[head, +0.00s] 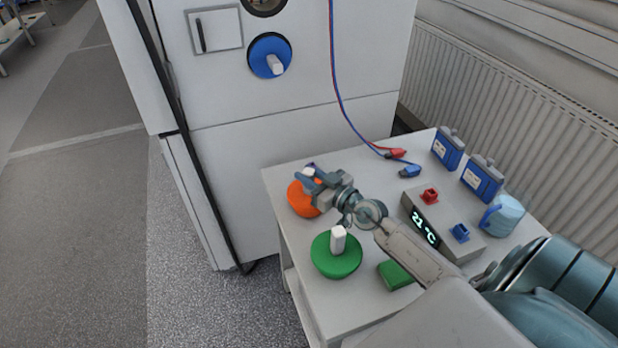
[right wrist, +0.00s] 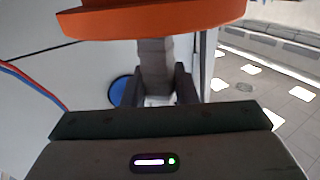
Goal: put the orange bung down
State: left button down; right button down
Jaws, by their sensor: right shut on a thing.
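The orange bung (head: 302,200) is a round disc with a pale handle, at the far left corner of the white table (head: 310,299). In the right wrist view the bung (right wrist: 150,20) fills the top edge, beyond the fingers (right wrist: 155,85). I cannot tell whether its underside touches the table. A green bung (head: 335,258) with an upright white handle stands on the table, nearer me. My left gripper is not in view.
A grey box reading 21 °C (head: 425,228), a blue mug (head: 503,216), two blue battery packs (head: 447,149) and a green block (head: 395,274) are on the table. Red and blue leads (head: 343,108) hang behind. A blue bung (head: 268,56) sits in the white cabinet front (head: 285,110).

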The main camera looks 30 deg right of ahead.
jog(key=shift+f, duration=0.15)
jog(key=c, duration=1.1)
grip_release()
jog(key=shift+c, duration=0.2)
